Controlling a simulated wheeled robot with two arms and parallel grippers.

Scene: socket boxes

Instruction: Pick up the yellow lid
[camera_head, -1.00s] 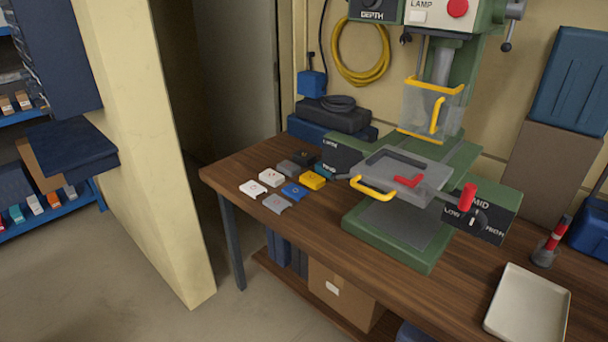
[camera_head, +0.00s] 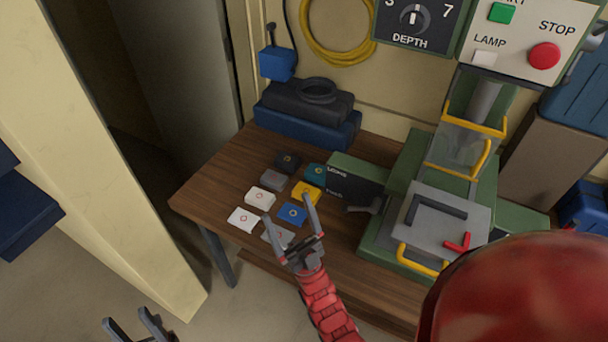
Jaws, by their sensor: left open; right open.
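The yellow lid (camera_head: 302,188) lies on the wooden table among several small coloured pieces, at the right of the group. My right gripper (camera_head: 288,207), on the red arm, is open and empty over the near side of the group. Its right fingertip overlaps the lower edge of the yellow lid in the picture; I cannot tell whether they touch. My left gripper (camera_head: 127,318) is open and empty at the bottom left, in front of the table and over the floor.
Close to the lid are a blue piece (camera_head: 291,214), a teal piece (camera_head: 316,170) and a dark grey piece (camera_head: 272,180). White pieces (camera_head: 261,199) lie to the left. The green drill press base (camera_head: 380,240) stands to the right. A blue case (camera_head: 310,127) lies behind.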

